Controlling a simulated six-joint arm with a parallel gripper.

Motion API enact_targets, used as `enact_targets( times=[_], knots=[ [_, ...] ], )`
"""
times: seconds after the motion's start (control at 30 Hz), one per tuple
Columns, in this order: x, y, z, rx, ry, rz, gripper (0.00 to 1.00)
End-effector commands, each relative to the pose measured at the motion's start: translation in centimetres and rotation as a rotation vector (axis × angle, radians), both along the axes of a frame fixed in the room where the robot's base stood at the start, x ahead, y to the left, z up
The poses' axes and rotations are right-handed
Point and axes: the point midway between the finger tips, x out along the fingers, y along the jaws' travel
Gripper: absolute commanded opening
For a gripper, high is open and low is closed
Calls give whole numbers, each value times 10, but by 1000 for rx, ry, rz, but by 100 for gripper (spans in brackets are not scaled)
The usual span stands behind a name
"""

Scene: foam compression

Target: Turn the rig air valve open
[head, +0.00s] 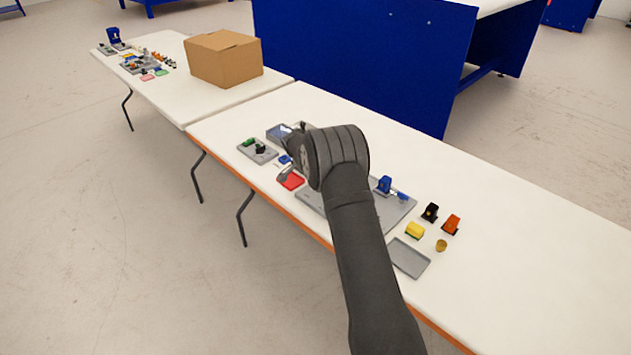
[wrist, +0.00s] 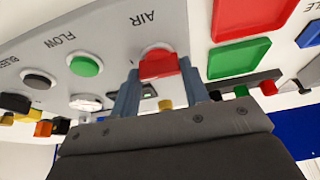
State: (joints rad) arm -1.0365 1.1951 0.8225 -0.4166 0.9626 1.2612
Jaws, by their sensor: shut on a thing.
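In the wrist view, the air valve's red handle (wrist: 158,66) stands on a light grey panel (wrist: 205,60), below the word AIR, which reads upside down. My gripper (wrist: 158,74) has its two blue-grey fingers on either side of the red handle and is shut on it. The handle's lower part is hidden between the fingers.
On the panel, a green button (wrist: 85,65) sits by FLOW, with a black button (wrist: 38,80) beside it. Red (wrist: 250,18) and green (wrist: 238,57) trays are close by. In the head view, a yellow block (head: 414,231) and a grey tray (head: 410,257) lie right of my arm.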

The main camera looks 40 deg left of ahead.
Motion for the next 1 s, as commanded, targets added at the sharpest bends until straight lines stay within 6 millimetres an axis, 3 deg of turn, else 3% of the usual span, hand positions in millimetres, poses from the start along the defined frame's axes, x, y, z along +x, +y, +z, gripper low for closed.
enact_targets(
  times=[0.37, 0.4, 0.5, 0.83, 1.0],
  knots=[
    [0, 0, 0, 1, 1, -5, 19],
    [0, 0, 0, 1, 1, -5, 48],
    [0, 0, 0, 1, 1, -4, 64],
    [-1, 0, 3, 1, 0, -3, 64],
    [-10, 1, 24, 2, -1, -1, 64]
  ],
)
